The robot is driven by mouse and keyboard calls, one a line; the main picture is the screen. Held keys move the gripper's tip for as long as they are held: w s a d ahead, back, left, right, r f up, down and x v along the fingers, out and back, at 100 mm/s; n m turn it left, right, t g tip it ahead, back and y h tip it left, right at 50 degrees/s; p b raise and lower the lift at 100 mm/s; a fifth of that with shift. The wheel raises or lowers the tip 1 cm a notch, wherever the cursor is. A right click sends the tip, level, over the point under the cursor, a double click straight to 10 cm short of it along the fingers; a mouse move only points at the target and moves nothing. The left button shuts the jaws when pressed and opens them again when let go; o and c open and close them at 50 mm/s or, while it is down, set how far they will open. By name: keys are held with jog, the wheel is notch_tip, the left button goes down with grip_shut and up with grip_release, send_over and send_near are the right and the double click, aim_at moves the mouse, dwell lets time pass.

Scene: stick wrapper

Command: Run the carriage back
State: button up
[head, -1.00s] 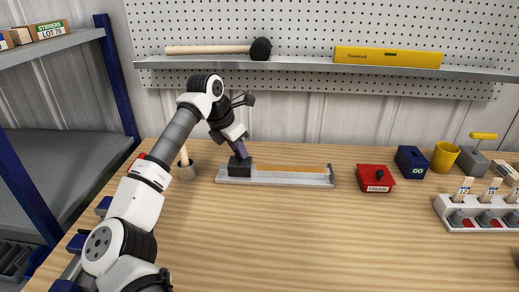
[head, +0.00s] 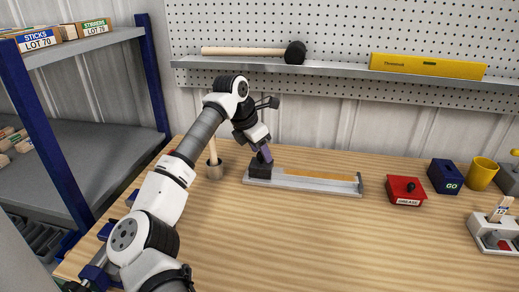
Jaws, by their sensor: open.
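The carriage, a dark block (head: 259,173), sits at the left end of a long grey metal rail (head: 310,189) on the wooden bench. An orange strip (head: 318,176) runs along the rail to its right, toward a small upright post at the right end. My gripper (head: 265,156) points down right at the top of the carriage. Its fingers are open but small in this view, and I cannot tell whether they touch the carriage.
A wooden stick stands in a round holder (head: 215,169) left of the rail. A red grease box (head: 405,191), a blue GO box (head: 444,177) and a yellow cup (head: 482,174) stand to the right. The front of the bench (head: 330,245) is clear.

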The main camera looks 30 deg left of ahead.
jog(key=b+v, duration=0.2)
jog(key=v, duration=1.2)
jog(key=shift+d, duration=0.1)
